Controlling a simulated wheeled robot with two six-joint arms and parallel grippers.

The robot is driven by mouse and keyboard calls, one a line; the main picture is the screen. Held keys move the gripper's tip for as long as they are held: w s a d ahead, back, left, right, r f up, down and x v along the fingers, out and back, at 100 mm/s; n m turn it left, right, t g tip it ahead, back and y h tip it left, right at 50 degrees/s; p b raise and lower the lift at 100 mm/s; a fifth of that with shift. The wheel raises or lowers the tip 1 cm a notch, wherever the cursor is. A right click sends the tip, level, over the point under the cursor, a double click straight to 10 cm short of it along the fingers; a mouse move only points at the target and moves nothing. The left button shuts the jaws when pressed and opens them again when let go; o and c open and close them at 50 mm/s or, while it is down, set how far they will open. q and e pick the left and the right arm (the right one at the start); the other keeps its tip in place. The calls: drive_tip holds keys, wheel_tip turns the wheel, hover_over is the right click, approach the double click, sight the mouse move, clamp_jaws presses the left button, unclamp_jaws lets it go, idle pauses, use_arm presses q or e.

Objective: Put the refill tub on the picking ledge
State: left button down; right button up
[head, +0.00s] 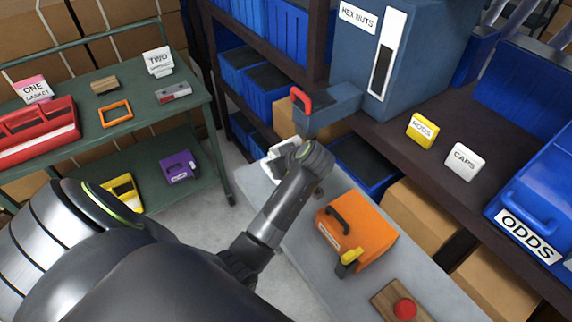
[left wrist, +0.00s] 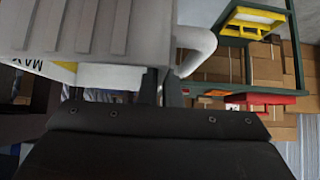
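A pale grey-white ribbed tub (left wrist: 100,25) with a white curved handle (left wrist: 200,45) fills the upper left of the left wrist view; I take it to be the refill tub. Its label is only partly readable. My left gripper (left wrist: 162,88) has its dark fingers close together at the handle's lower end and appears shut on it. In the head view the white tub (head: 279,160) shows beside my left wrist, above the grey bench, mostly covered; the fingertips are hidden there. A dark brown ledge (head: 395,150) runs to the right, likely the picking ledge. My right gripper is not in view.
On the ledge stand a blue HEX NUTS hopper (head: 415,50), a yellow card (head: 422,131), a white CAPS card (head: 463,161) and a blue ODDS bin (head: 530,215). An orange box (head: 357,232) and a red button (head: 405,309) are on the grey bench. A green cart (head: 140,122) stands left.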

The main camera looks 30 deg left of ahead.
use_arm(q)
drive_tip(key=shift+w+d, duration=0.35)
drive_tip(key=shift+w, duration=0.4)
drive_tip(key=shift+w+f, duration=0.1)
drive_tip(key=shift+f, duration=0.1)
wheel_tip(320, 180, down, 3)
drive_tip(key=shift+r+p, duration=0.1)
drive_tip(key=shift+p, duration=0.5)
drive_tip(key=shift+f, duration=0.2)
drive_tip(key=c, duration=2.1)
unclamp_jaws()
drive_tip(key=shift+f, duration=0.15)
drive_tip(key=o, duration=0.5)
